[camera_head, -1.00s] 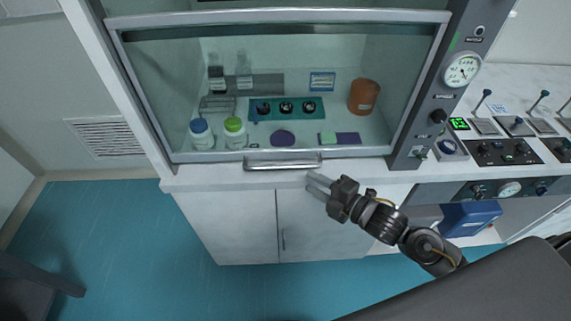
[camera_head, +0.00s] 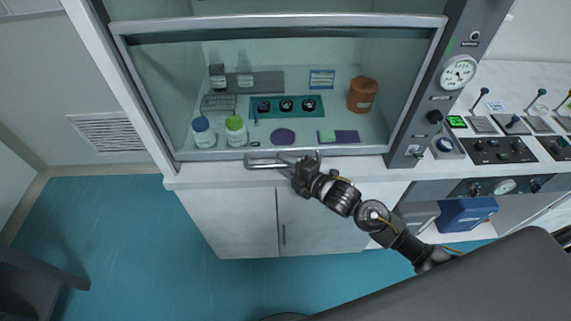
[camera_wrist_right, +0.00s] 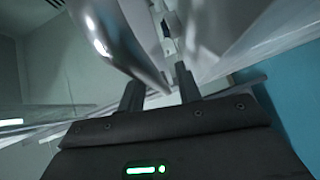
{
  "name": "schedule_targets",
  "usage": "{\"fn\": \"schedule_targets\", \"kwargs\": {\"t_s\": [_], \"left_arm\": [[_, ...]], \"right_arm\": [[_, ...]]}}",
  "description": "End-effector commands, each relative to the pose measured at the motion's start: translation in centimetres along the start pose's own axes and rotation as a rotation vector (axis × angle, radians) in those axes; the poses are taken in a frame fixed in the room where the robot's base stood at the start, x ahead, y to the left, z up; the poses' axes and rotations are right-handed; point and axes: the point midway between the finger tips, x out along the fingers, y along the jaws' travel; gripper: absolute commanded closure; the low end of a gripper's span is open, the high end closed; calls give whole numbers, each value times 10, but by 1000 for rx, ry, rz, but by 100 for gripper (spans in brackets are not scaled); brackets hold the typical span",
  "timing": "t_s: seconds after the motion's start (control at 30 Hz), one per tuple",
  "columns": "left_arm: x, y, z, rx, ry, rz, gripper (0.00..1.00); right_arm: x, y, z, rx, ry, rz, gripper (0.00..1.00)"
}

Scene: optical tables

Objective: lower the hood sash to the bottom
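The hood sash is a glass pane in a grey metal frame, and its bottom rail (camera_head: 215,154) runs along the front of the hood, close to the sill in the head view. I cannot tell whether a gap is left under it. A silver bar handle (camera_head: 262,165) sits at the rail's middle. My right gripper (camera_head: 299,160) is at the handle's right end with its fingers spread. In the right wrist view the shiny handle (camera_wrist_right: 125,45) runs down towards the space between the two separated fingers (camera_wrist_right: 160,92). Contact is unclear. My left gripper is out of view.
Inside the hood are a blue-capped bottle (camera_head: 203,133), a green-capped bottle (camera_head: 236,132), a teal tray (camera_head: 272,114) and a brown jar (camera_head: 362,95). A control post (camera_head: 436,100) with a gauge stands right of the sash. White cabinet doors (camera_head: 245,225) are below.

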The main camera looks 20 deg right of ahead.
Motion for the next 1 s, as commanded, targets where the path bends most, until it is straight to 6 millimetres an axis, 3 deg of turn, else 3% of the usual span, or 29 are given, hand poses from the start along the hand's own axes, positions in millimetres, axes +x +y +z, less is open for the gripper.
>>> {"fn": "schedule_targets", "kwargs": {"t_s": [0.07,0.33,0.63,0.9,1.0], "left_arm": [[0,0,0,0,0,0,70],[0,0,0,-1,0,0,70],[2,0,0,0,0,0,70],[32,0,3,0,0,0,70],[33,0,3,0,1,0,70]], "right_arm": [[0,0,0,0,0,0,66],[0,0,0,0,0,0,100],[0,-2,0,0,0,0,100],[6,-43,6,1,1,-4,100],[6,-47,6,0,0,-5,100]]}}
